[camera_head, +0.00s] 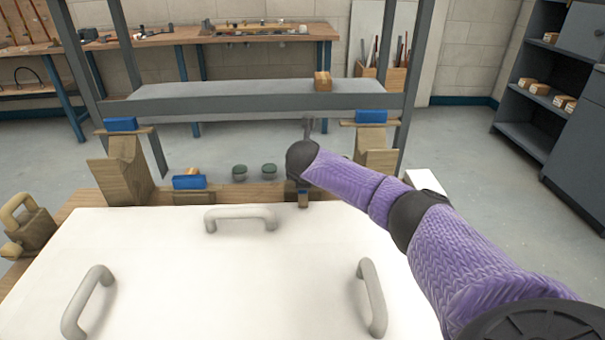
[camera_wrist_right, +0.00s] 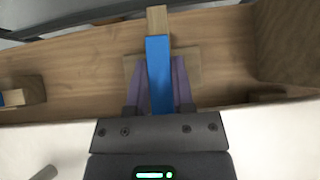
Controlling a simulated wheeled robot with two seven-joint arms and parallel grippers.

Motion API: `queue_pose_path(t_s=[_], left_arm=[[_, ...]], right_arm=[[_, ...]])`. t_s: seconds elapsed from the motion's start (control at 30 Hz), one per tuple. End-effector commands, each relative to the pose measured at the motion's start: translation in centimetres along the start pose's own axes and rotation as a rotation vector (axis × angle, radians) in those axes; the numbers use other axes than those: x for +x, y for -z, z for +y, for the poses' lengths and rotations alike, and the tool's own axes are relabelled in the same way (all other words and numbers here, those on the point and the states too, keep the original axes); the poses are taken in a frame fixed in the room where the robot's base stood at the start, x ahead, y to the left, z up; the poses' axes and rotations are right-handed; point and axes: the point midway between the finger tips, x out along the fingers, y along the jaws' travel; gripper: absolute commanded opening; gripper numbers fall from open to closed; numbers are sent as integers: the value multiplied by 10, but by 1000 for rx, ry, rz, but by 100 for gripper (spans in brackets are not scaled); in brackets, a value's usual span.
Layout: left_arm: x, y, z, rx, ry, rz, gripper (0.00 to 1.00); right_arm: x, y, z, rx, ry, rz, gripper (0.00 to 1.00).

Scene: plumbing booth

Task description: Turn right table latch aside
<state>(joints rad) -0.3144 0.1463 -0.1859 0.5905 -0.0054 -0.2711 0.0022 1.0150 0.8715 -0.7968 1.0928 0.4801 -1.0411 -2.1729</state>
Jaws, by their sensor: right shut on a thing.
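The right table latch (camera_wrist_right: 158,75) is a blue bar with a wooden end. In the right wrist view it sits on a small wooden block on the rail and points away from the white panel, across the rail. My right gripper (camera_wrist_right: 158,92) is shut on it, with one purple finger on each side. In the head view my right gripper (camera_head: 303,190) reaches down to the rail's edge and hides most of this latch. The left table latch (camera_head: 189,182) is blue and lies along the rail. My left gripper is not in view.
A white panel (camera_head: 250,285) with several grey handles covers the table in front. Two green round pieces (camera_head: 255,170) sit left of my right gripper. Wooden posts with blue latches (camera_head: 371,116) stand behind, with a grey frame (camera_head: 260,103) around them.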

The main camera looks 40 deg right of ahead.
Motion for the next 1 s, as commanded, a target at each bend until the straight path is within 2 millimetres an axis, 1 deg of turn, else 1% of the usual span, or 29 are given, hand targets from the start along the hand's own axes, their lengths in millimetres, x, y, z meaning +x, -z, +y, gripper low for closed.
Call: queue_pose_path(t_s=[0.2,0.37,0.8,1.0], left_arm=[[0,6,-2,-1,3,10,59],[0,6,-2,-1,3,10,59],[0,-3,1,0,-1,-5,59],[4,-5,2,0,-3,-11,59]], right_arm=[[0,1,0,-1,1,1,0],[0,1,0,-1,1,1,0],[1,1,0,0,3,2,0],[5,-1,0,31,31,2,0]])
